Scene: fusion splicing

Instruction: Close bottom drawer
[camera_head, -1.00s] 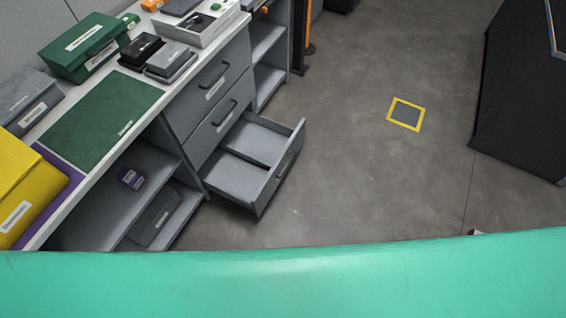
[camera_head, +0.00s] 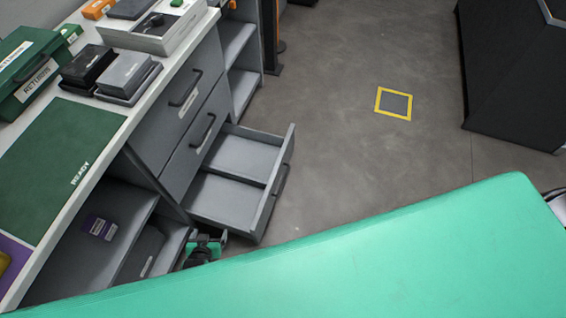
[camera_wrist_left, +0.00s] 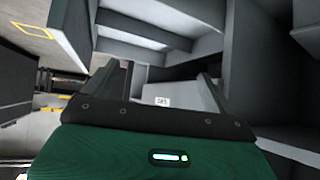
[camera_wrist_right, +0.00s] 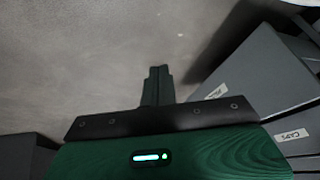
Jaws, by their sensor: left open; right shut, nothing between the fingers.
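The bottom drawer (camera_head: 268,207) is grey and stands pulled out of the cabinet, with two empty-looking compartments. Its handle is on the front panel, facing right. My left gripper (camera_head: 206,246) is low beside the drawer's near side, partly hidden by my own green body part. In the left wrist view the left gripper (camera_wrist_left: 162,82) is open, its two dark fingers apart with nothing between them. The drawer (camera_wrist_left: 60,28) shows there at the top left, beyond the fingers. My right gripper (camera_wrist_right: 158,84) is shut and empty above the floor, and is not in the head view.
Two shut drawers (camera_head: 170,120) with dark handles are above the open one. Open shelves (camera_head: 120,205) with a purple-labelled item are at the left. The worktop holds a green mat (camera_head: 60,150) and boxes. A dark cabinet (camera_head: 510,80) stands at the right; the floor between is clear.

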